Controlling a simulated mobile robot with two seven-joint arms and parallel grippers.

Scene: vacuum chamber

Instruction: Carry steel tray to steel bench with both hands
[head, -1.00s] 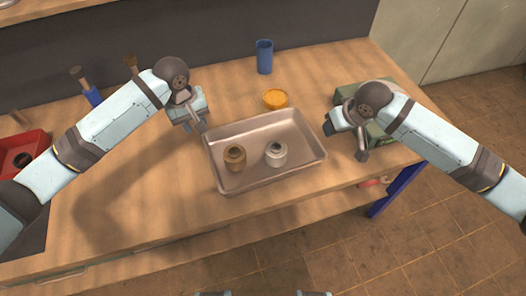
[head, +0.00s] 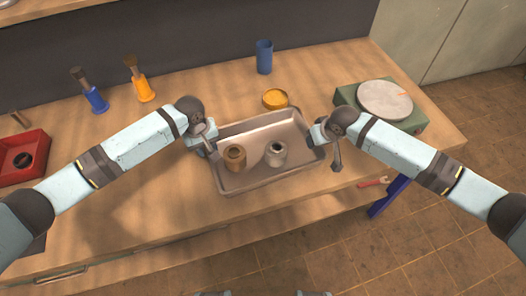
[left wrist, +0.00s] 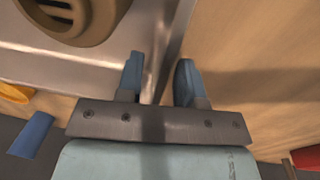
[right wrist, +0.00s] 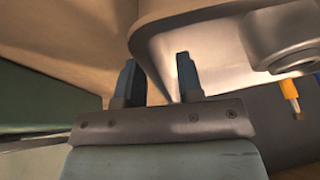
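The steel tray (head: 250,183) lies on the wooden bench top. It holds a brown ribbed cylindrical part (head: 235,157) and a grey metal cylindrical part (head: 276,154). My left gripper (head: 208,147) is at the tray's left edge. In the left wrist view its fingers (left wrist: 158,80) stand apart, one on each side of the tray wall (left wrist: 172,35). My right gripper (head: 322,138) is at the tray's right edge. In the right wrist view its fingers (right wrist: 156,80) are apart with the tray rim (right wrist: 143,45) between them. I cannot identify the steel bench.
An orange round container (head: 275,98) and a blue cup (head: 264,57) stand behind the tray. A green device with a round plate (head: 384,99) is at right. Two brushes, blue-handled (head: 96,100) and orange-handled (head: 145,90), and a red bin (head: 22,160) are at left.

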